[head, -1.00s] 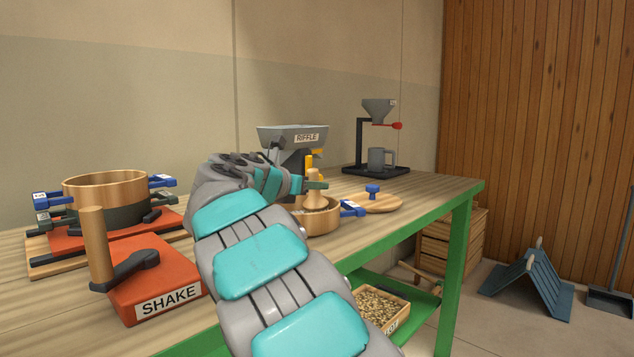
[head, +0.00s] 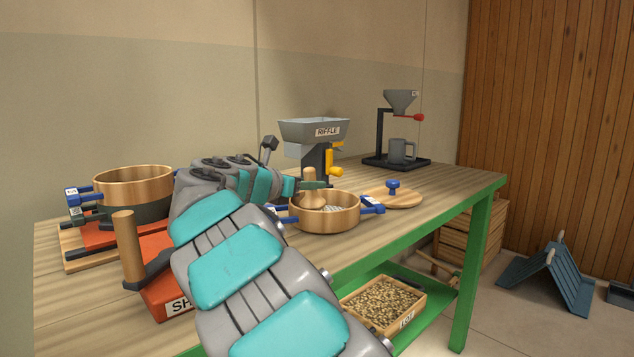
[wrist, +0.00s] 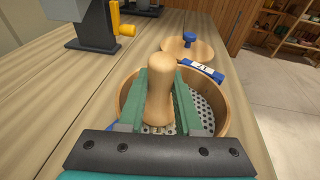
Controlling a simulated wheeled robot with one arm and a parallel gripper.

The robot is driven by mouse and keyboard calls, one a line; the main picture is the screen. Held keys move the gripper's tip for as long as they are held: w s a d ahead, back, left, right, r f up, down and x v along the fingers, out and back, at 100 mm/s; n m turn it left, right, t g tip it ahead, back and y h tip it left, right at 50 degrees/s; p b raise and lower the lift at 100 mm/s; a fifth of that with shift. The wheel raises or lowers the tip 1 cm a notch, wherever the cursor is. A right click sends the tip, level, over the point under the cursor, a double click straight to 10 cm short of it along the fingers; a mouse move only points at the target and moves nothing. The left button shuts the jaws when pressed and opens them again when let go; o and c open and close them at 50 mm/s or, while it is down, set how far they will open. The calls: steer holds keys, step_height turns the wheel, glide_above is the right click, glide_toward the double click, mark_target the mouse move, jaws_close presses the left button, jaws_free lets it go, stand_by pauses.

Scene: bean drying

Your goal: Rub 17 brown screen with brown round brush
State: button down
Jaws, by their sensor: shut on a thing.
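The brown screen (head: 343,222) is a round wooden ring with a perforated metal bottom and blue handles, standing on the table. In the wrist view its tag on the far blue handle reads 17 or similar, upside down (wrist: 203,69). The brown round brush (head: 311,188) has a light wooden knob handle and also shows in the wrist view (wrist: 159,92). My gripper (head: 313,185) is shut on the brush's handle, with green fingers on both sides. The brush is over the left part of the screen, inside its rim. Its bristles are hidden, so contact with the mesh cannot be told.
A round wooden lid with a blue knob (head: 393,198) lies right of the screen. The grey RIFFLE hopper (head: 314,135) stands behind. A shaker (head: 152,283) with another ring (head: 134,187) is at left. A tray of beans (head: 383,304) sits on the lower shelf.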

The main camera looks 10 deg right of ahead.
steer(key=shift+s+a, duration=0.25)
steer(key=shift+a, duration=0.6)
steer(key=shift+s+a, duration=0.2)
steer(key=shift+a, duration=0.65)
steer(key=shift+s+d, duration=0.15)
steer(key=shift+s, duration=0.55)
steer(key=shift+w+d, duration=0.45)
steer(key=shift+d, duration=1.25)
steer(key=shift+w+d, duration=0.4)
steer(key=shift+d, duration=1.35)
steer(key=shift+w+d, duration=0.45)
steer(key=shift+d, duration=1.25)
steer(key=shift+s+d, duration=0.2)
steer(key=shift+s, duration=0.5)
steer(key=shift+s+a+f, duration=0.1)
steer(key=shift+s+a, duration=0.2)
steer(key=shift+a, duration=0.9)
steer(key=shift+s+a, duration=0.3)
steer(key=shift+a, duration=0.85)
steer(key=shift+s+a+f, duration=0.1)
steer(key=shift+s+a, duration=0.2)
steer(key=shift+a, duration=0.9)
steer(key=shift+s+a+r, duration=0.1)
steer(key=shift+s+a, duration=0.15)
steer(key=shift+a, duration=0.6)
steer(key=shift+s+a+r, duration=0.1)
steer(key=shift+s+a, duration=0.1)
steer(key=shift+a, duration=0.6)
step_height(320, 180, up, 6)
